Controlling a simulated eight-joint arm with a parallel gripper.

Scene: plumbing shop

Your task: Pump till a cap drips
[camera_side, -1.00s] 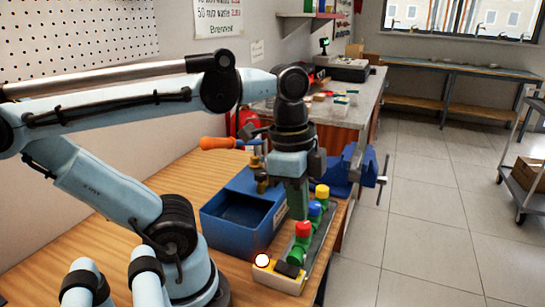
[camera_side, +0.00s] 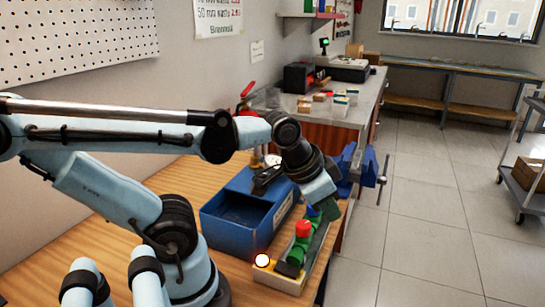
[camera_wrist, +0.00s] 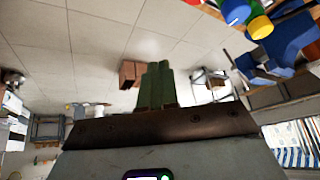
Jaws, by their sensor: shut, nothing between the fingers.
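A blue pump box (camera_side: 232,227) with an open tank stands on the wooden bench, a dark metal part (camera_side: 267,180) on its far end. The orange handle does not show. Beside the box is a long tray (camera_side: 290,284) with green pipe ends. The red cap (camera_side: 303,228) is in plain view; the blue cap (camera_side: 313,212) is partly covered. The yellow cap is hidden in the side view but shows in the wrist view (camera_wrist: 259,27). My gripper (camera_side: 331,210) is tilted over the tray's far end, its green fingers (camera_wrist: 154,86) shut and empty. No drip is visible.
A blue vise (camera_side: 362,168) is behind my gripper. A grey counter (camera_side: 350,105) holds small boxes beyond.

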